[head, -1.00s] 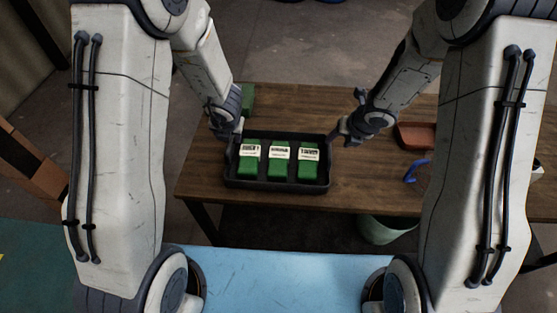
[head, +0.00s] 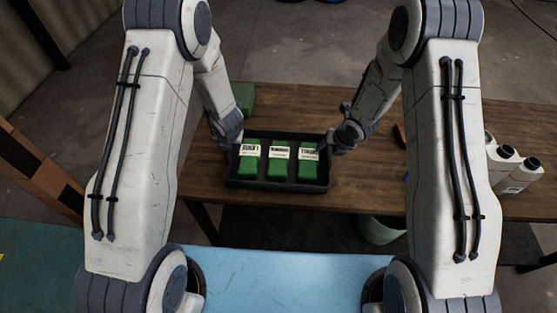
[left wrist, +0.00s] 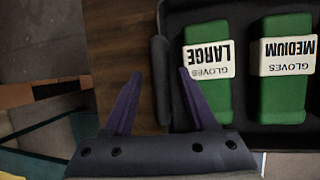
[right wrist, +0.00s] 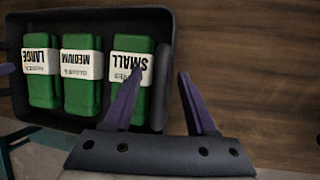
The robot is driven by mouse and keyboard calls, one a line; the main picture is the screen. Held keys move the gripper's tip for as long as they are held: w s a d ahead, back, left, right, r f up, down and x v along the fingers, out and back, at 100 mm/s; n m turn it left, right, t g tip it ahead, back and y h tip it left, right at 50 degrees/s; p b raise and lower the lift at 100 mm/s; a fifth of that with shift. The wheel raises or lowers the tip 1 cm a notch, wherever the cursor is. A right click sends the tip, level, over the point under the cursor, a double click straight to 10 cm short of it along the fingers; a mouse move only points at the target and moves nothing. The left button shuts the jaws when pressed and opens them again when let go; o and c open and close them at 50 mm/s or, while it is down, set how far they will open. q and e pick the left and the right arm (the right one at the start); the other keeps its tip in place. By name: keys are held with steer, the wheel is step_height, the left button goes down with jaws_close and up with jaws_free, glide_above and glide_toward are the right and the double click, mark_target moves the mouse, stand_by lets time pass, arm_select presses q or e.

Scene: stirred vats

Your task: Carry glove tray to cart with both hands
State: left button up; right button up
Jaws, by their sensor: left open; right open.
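The black glove tray (head: 275,187) stands on the wooden table near its front edge and holds three green glove boxes (head: 280,168). Their labels read large, medium and small. My left gripper (left wrist: 160,85) is open at the tray's left end, with its fingers on either side of the end rim. My right gripper (right wrist: 158,90) is open at the right end, its fingers likewise on either side of that rim. Neither is closed on the tray. In the head view both fingertips are small and partly hidden. A light blue flat top (head: 280,280) lies nearest me, possibly the cart.
White bottles (head: 517,172) stand on the table at the right. A green box (head: 243,97) sits behind the tray's left end. A green bin (head: 380,229) is under the table. Bare wood (head: 290,108) lies behind the tray.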

arm_select(q)
jaws_close()
arm_select(e)
jaws_close()
stand_by(1.0)
